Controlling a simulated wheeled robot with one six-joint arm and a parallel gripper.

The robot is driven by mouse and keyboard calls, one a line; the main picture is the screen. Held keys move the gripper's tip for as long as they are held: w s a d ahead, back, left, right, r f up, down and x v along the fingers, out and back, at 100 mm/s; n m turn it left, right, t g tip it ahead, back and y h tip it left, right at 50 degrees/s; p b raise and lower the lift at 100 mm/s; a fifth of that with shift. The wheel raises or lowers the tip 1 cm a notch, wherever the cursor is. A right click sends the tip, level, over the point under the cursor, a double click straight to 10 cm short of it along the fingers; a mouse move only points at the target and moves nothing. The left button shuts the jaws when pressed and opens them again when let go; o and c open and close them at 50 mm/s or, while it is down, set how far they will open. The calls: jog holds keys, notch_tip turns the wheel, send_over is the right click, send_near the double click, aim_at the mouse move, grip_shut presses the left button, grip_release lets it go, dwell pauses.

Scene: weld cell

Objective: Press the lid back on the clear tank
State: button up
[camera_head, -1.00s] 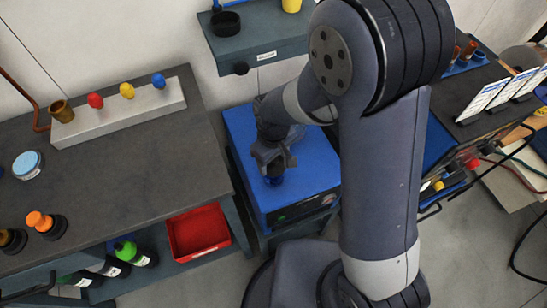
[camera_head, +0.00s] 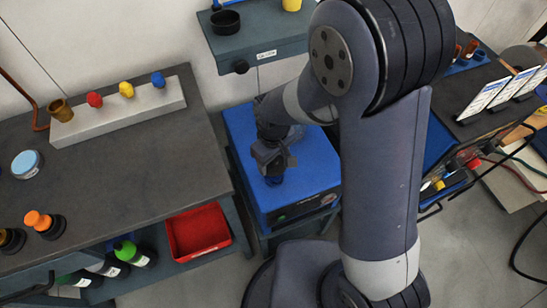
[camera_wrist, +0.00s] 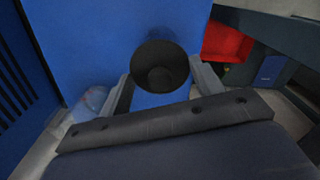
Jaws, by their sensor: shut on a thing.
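My gripper (camera_head: 272,167) is low over the top of a blue box-shaped unit (camera_head: 238,128), near its front. In the wrist view its fingers (camera_wrist: 160,85) are shut on a dark round cap-like piece (camera_wrist: 161,66) with a recessed centre. Bright blue shows behind and below this piece. A pale, see-through rounded shape (camera_wrist: 90,100) shows beside the left finger; I cannot tell whether it is the clear tank. I cannot tell whether the held piece touches anything below. My arm hides part of the blue unit.
A grey bench (camera_head: 130,172) on the left carries a block with coloured knobs (camera_head: 118,112) and a light-blue-topped round tin (camera_head: 27,164). A red bin (camera_head: 197,231) sits on its lower shelf. A wall shelf (camera_head: 259,49) is behind the unit. A dark bench with white cards (camera_head: 483,98) is at right.

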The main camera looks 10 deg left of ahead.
jog(key=o, duration=1)
jog(key=shift+o, duration=0.6)
jog(key=shift+o, duration=0.9)
jog(key=shift+r, duration=0.1)
jog(key=shift+r+p, duration=2.7)
jog(key=shift+r, duration=0.7)
